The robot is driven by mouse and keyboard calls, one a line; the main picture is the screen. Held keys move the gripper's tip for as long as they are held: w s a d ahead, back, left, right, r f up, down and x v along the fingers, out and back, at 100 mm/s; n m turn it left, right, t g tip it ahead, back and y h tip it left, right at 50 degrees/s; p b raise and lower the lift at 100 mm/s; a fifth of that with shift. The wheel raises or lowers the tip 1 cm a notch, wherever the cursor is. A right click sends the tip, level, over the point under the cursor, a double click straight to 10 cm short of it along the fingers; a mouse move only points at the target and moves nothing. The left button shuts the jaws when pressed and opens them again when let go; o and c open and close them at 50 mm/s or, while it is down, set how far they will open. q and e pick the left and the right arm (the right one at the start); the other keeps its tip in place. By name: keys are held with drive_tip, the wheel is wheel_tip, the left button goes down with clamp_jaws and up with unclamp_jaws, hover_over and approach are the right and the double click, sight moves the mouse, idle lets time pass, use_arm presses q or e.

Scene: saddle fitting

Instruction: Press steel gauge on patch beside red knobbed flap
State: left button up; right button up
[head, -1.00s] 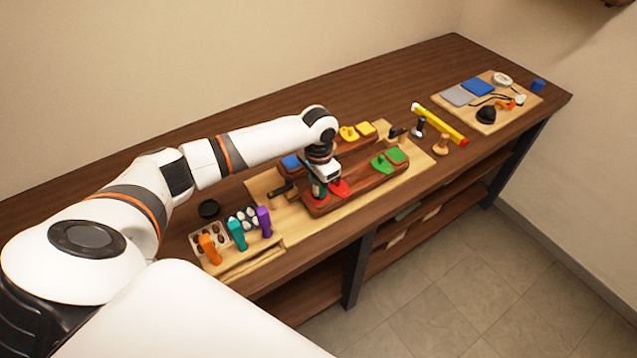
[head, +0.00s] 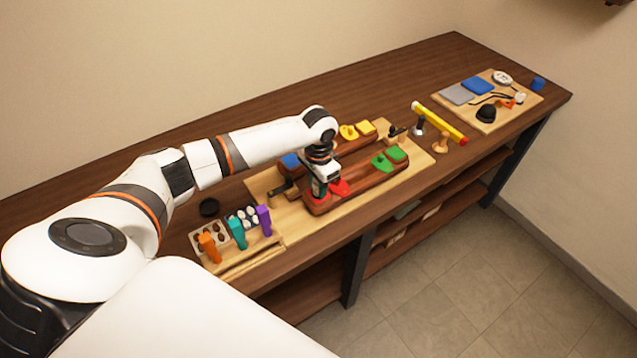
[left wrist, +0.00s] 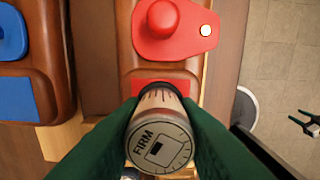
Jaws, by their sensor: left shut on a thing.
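The gauge (left wrist: 160,140) has a round face marked FIRM and a pale band above a dark end. My left gripper (head: 319,192) is shut on it, with a green finger on each side in the left wrist view (left wrist: 158,138). The gauge's dark end overlaps the red patch (left wrist: 160,84) there; I cannot tell whether it presses on it. The red flap (left wrist: 180,28) with its round knob lies just beyond the patch on the brown saddle block; it also shows in the head view (head: 339,187). My right gripper (left wrist: 303,124) appears small over the floor, its fingers apart.
A blue patch (left wrist: 14,98) and blue flap (left wrist: 10,32) are on the neighbouring block. Green (head: 383,162) and yellow (head: 348,131) flaps lie farther along. A rack with orange, teal and purple pieces (head: 237,232) is at the left. A yellow tube (head: 438,122) lies to the right.

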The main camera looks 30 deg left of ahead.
use_arm(q)
drive_tip(key=shift+s+f, duration=0.1)
idle(0.8)
drive_tip(key=o, duration=0.9)
